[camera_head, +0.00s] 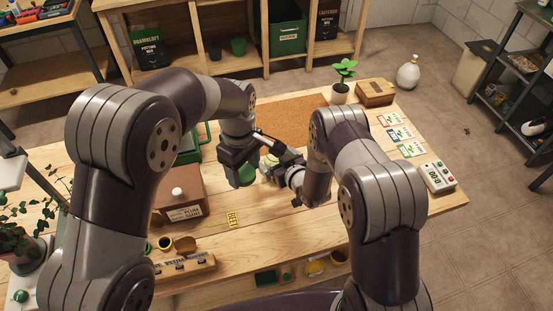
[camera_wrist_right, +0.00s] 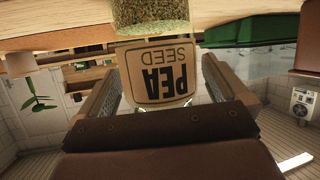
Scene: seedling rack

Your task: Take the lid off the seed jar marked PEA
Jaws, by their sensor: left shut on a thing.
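The seed jar (camera_wrist_right: 160,72), marked PEA SEED, shows upside down in the right wrist view, with green seeds inside. In the head view the jar (camera_head: 269,159) is small and partly hidden by my right gripper (camera_head: 277,164). The right gripper's fingers stand on both sides of the jar, apart, and I cannot see clear contact. My left gripper (camera_head: 240,178) is shut on a round green thing (camera_head: 248,173) that looks like the lid, just left of the jar. Much of it is hidden behind the fingers, and the jar's mouth is hidden too.
A brown box (camera_head: 183,192) with a white knob and a label stands left of the grippers. A yellow card (camera_head: 233,220) lies in front. A cork mat (camera_head: 290,118), a potted seedling (camera_head: 341,88) and a timer box (camera_head: 438,177) are farther off. The table's front middle is mostly clear.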

